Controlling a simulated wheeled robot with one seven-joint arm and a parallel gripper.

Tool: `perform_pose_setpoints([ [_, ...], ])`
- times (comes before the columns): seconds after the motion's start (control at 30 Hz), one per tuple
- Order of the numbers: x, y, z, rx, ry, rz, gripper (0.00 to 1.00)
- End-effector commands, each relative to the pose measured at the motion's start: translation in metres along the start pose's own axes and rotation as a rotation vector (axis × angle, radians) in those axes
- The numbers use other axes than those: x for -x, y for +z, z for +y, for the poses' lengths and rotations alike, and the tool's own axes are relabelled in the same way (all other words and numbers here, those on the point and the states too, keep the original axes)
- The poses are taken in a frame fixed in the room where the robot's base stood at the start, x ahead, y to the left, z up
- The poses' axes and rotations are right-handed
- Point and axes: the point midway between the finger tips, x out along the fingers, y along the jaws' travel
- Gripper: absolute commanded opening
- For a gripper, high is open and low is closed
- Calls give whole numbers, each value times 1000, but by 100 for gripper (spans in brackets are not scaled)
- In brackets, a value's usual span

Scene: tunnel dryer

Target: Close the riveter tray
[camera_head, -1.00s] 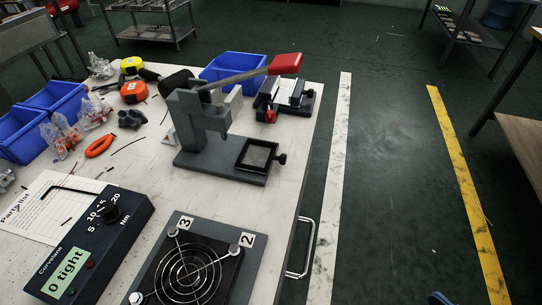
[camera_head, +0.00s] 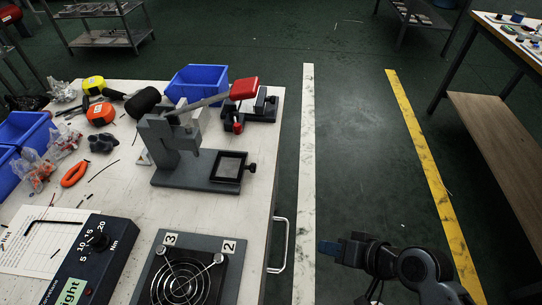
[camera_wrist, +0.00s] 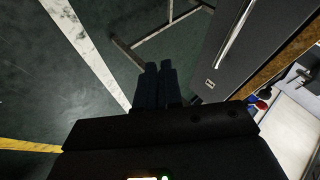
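The riveter (camera_head: 172,150) is a grey hand press with a red-tipped lever, standing on the white workbench in the head view. Its tray (camera_head: 229,167) is a dark square frame with a black side knob (camera_head: 252,168). The tray lies on the right part of the riveter's base, to the right of the press head and not under it. My gripper (camera_head: 329,248) is right of the bench, over the floor, well apart from the tray. In the wrist view its two dark fingers (camera_wrist: 158,82) lie side by side, shut, with nothing seen between them.
The bench handle (camera_head: 280,246) sticks out on the bench's right side; it also shows in the wrist view (camera_wrist: 234,36). A fan fixture (camera_head: 188,277) and a torque tester (camera_head: 82,262) are in front of the riveter. A blue bin (camera_head: 196,84) stands behind it.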

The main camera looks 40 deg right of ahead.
Motion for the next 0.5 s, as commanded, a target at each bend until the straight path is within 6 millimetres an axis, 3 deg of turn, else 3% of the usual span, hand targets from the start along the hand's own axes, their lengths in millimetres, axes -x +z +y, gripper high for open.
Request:
perform_pose_setpoints([
  [0.03,-3,-20,-10,-49,-35,-27,1],
  [0.23,-7,-81,-41,-194,-212,-178,0],
  [0.4,14,-137,-69,-239,-384,-289,0],
  [0.5,30,-161,-79,-239,-462,-338,0],
])
